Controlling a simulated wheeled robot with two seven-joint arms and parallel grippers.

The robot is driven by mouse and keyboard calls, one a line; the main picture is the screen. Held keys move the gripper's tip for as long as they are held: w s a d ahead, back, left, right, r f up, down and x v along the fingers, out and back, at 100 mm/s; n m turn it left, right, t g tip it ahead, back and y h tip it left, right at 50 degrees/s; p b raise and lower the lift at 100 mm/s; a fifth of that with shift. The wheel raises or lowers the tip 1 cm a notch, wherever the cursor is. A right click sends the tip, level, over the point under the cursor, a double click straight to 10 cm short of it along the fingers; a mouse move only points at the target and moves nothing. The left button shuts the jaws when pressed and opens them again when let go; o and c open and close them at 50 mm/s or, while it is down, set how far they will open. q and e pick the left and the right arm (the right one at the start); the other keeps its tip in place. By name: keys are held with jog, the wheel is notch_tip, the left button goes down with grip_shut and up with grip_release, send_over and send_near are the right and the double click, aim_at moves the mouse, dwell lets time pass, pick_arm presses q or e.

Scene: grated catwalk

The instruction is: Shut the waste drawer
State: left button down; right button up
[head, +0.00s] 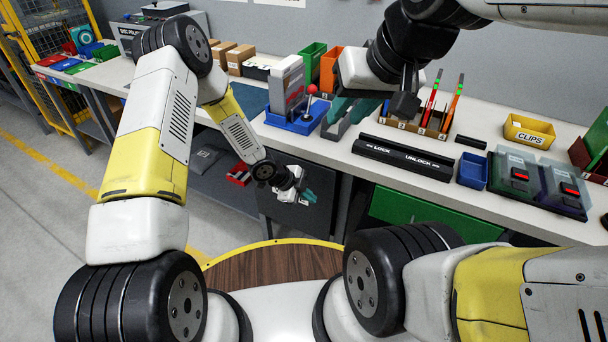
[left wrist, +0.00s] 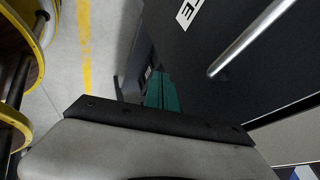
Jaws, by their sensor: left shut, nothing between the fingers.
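The waste drawer (head: 293,222) shows in the head view as a dark front under the bench, left of a green drawer front. In the left wrist view its dark front (left wrist: 225,70) carries a white label ending in "E" and a silver bar handle (left wrist: 252,38). My left gripper (head: 308,195) is shut and empty, with teal fingers, close to the drawer front. Its fingers also show in the left wrist view (left wrist: 163,92), left of the handle; I cannot tell whether they touch the front. How far the drawer stands out is unclear. My right gripper (head: 352,106) is above the bench top; its finger gap is unclear.
The bench top (head: 330,150) holds a blue tray with a joystick (head: 308,106), a black lock/unlock bar (head: 403,157), a yellow clips bin (head: 529,131) and several boxes. A green drawer front (head: 405,207) is to the right. A red item (head: 238,174) is at left under the bench.

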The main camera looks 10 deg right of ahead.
pick_arm(q)
jog(key=a+r+n+t+y, duration=0.25)
jog(key=a+r+n, duration=0.25)
jog(key=a+r, duration=0.8)
jog(key=a+r+n+t+y, duration=0.2)
jog(key=a+r+n+y, duration=0.3)
jog(key=a+r, duration=0.85)
jog(key=s+a+r+n, duration=0.1)
jog(key=s+r+n, duration=0.8)
jog(key=r, duration=0.4)
jog(key=s+d+r+n+h, duration=0.1)
jog(key=s+r+n, duration=0.3)
jog(key=s, duration=0.8)
jog(key=shift+s+d+r+h, duration=0.2)
jog(key=shift+s+r+h, duration=0.15)
jog(key=shift+h, duration=0.4)
